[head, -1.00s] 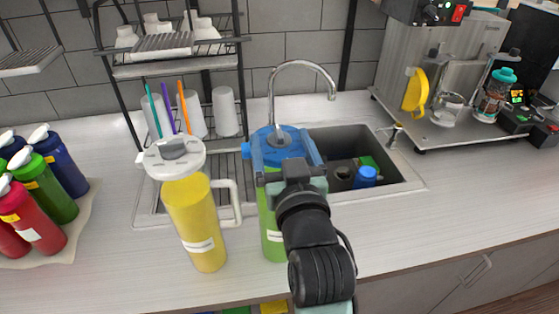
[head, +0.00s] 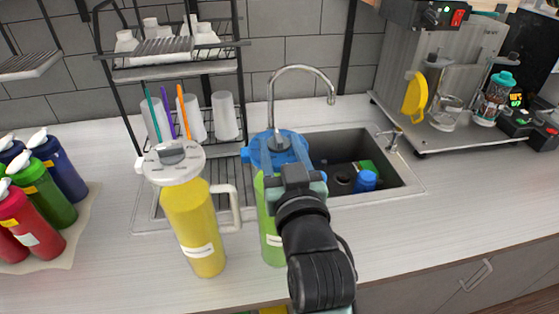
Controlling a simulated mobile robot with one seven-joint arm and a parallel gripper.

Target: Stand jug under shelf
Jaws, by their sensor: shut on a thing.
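A green jug (head: 270,225) with a blue lid (head: 279,150) stands upright at the counter's front edge, before the sink. My gripper (head: 290,178) is at its upper right side, shut on the jug; the fingertips and the jug's handle are mostly hidden by my wrist. A yellow jug (head: 192,222) with a white lid and white handle stands just left of the green one, apart from it. I cannot tell whether the green jug touches the counter.
The sink (head: 395,172) with a tap (head: 300,68) lies behind the green jug. A drainboard (head: 160,196) lies under the rack. Red, green and blue bottles (head: 45,185) stand at the left. A steel machine stand (head: 450,140) is at the back right. Counter right of my arm is clear.

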